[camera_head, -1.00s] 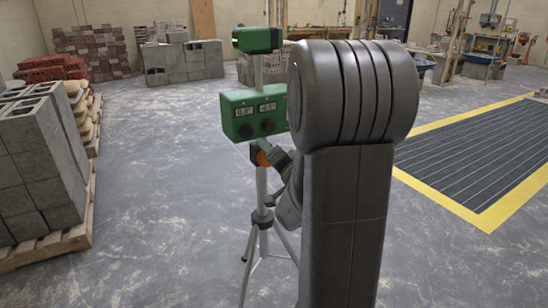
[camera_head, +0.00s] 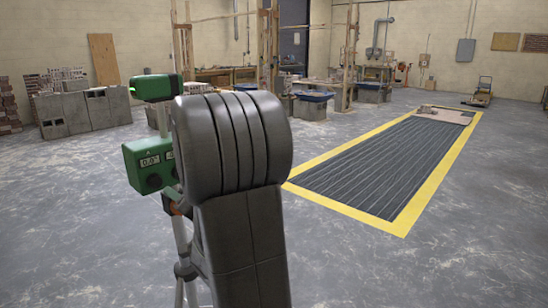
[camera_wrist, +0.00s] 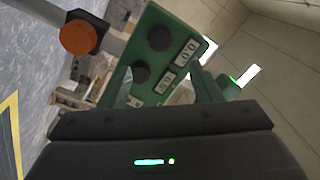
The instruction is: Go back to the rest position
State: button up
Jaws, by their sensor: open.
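My gripper (camera_wrist: 161,70) shows in the wrist view as two dark green-tinted fingers, spread apart with nothing visibly between them. A green instrument box (camera_wrist: 163,48) with round black dials and small number displays lies beyond the fingers; I cannot tell the exact gap. An orange knob (camera_wrist: 80,37) shows at upper left. In the head view the green box (camera_head: 149,165) stands on a tripod, left of my arm, with a smaller green unit (camera_head: 152,87) above it. My grey arm covers the box's right part, and my gripper is hidden there.
A yellow-bordered dark floor area (camera_head: 390,155) lies to the right. Grey blocks (camera_head: 85,113) stand at the back left. Wooden frames and workbenches line the back wall. Open concrete floor lies on both sides of my arm.

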aim_at(157, 183)
jog(key=x, duration=1.1)
jog(key=shift+a, duration=0.15)
